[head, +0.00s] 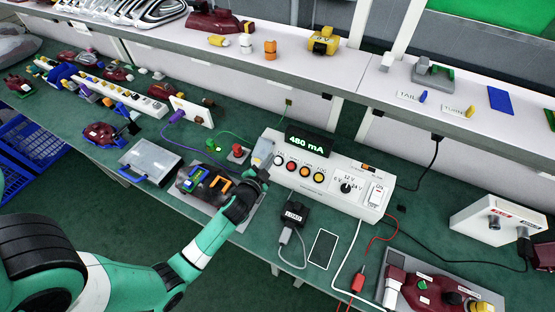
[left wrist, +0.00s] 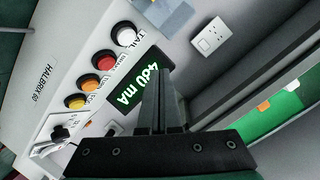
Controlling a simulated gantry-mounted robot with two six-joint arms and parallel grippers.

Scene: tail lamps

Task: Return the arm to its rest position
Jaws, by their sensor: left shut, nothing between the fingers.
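My left arm, teal and black, reaches in from the lower left of the head view. Its gripper (head: 262,157) is over the green bench at the left end of the white test box (head: 330,182). The left wrist view shows the two gripper fingers (left wrist: 165,98) shut together with nothing between them. They stand in front of the box's display (left wrist: 138,88), which reads 480 mA, and partly cover it. Whether they touch the box I cannot tell. My right gripper is not in view.
A dark fixture (head: 196,186) lies just left of my wrist, with a grey case (head: 150,162) beyond it. A red button (head: 238,151) and cables are near the gripper. A raised shelf (head: 290,68) runs behind. A dark red lamp (head: 430,293) is at lower right.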

